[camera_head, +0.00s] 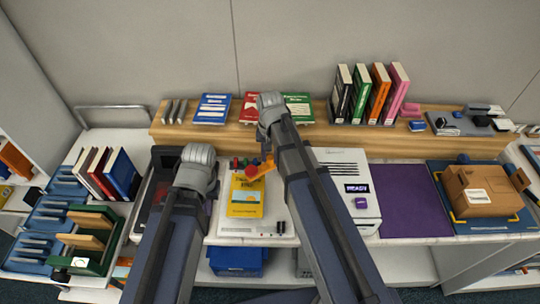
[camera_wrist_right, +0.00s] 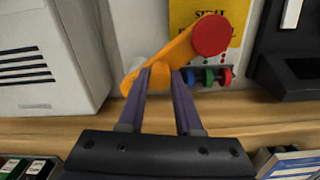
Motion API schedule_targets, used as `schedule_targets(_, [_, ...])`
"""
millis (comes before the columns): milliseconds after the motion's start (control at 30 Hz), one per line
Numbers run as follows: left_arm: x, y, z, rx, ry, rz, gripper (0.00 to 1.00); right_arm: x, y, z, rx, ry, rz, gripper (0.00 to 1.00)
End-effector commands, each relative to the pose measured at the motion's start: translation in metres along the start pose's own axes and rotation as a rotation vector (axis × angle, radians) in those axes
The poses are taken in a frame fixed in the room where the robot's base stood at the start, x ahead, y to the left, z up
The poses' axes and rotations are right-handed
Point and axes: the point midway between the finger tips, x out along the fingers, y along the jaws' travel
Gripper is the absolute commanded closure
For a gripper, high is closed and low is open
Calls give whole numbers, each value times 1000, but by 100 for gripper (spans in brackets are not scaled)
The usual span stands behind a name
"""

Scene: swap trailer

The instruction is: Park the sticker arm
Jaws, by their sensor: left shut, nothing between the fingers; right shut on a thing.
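The sticker arm (camera_wrist_right: 180,50) is an orange bar with a red round disc at one end. My right gripper (camera_wrist_right: 164,74) is shut on the bar, with the disc beyond the fingers in the right wrist view. In the head view the sticker arm (camera_head: 262,168) is at the upper part of a yellow book (camera_head: 246,198), partly hidden by my right arm. The book lies on a white board (camera_head: 280,225) with red, green and blue knobs (camera_wrist_right: 208,76). My left gripper (camera_head: 209,190) is shut and empty left of the book, its fingers mostly hidden.
A white machine with a lit READY display (camera_head: 356,188) stands right of the board. A dark tray (camera_head: 163,163) is at the left. A wooden shelf (camera_head: 222,136) with books runs behind. A purple mat (camera_head: 412,205) is bare; a cardboard box (camera_head: 483,190) sits at the right.

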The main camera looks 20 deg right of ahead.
Motion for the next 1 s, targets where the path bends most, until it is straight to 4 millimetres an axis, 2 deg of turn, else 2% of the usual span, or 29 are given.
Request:
schedule_targets(267, [0, 0, 0, 0, 0, 0, 100, 0, 6, 5, -126, 0, 0, 100])
schedule_targets(1000, [0, 0, 0, 0, 0, 0, 100, 0, 36, 16, -764, 0, 0, 100])
